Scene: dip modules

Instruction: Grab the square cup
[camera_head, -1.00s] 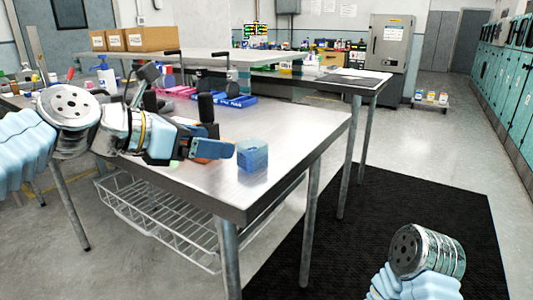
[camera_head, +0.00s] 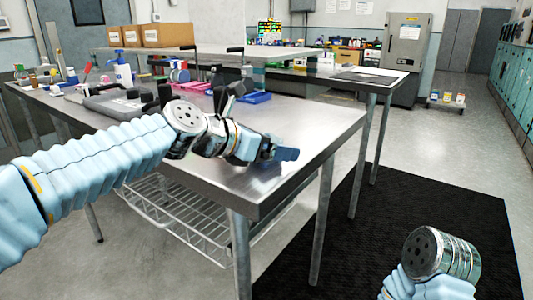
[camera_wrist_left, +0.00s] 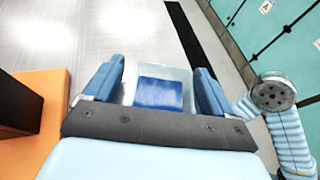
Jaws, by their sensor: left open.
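The square cup (camera_wrist_left: 158,90) is a clear, blue-tinted box with a deeper blue lower part. In the left wrist view it sits between the two blue fingers of my left gripper (camera_wrist_left: 157,72). The fingers are apart, one on each side of the cup; whether either touches it I cannot tell. In the head view my left gripper (camera_head: 283,154) is low over the near right part of the metal table (camera_head: 318,118), and the cup is largely or wholly hidden there. My right arm shows at the lower right, but its gripper does not.
An orange and black shape (camera_wrist_left: 40,110) stands close on the left in the wrist view. Blue trays (camera_head: 255,98), a grey case (camera_head: 115,104) and bottles lie farther back. The table's right edge is close to my left gripper.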

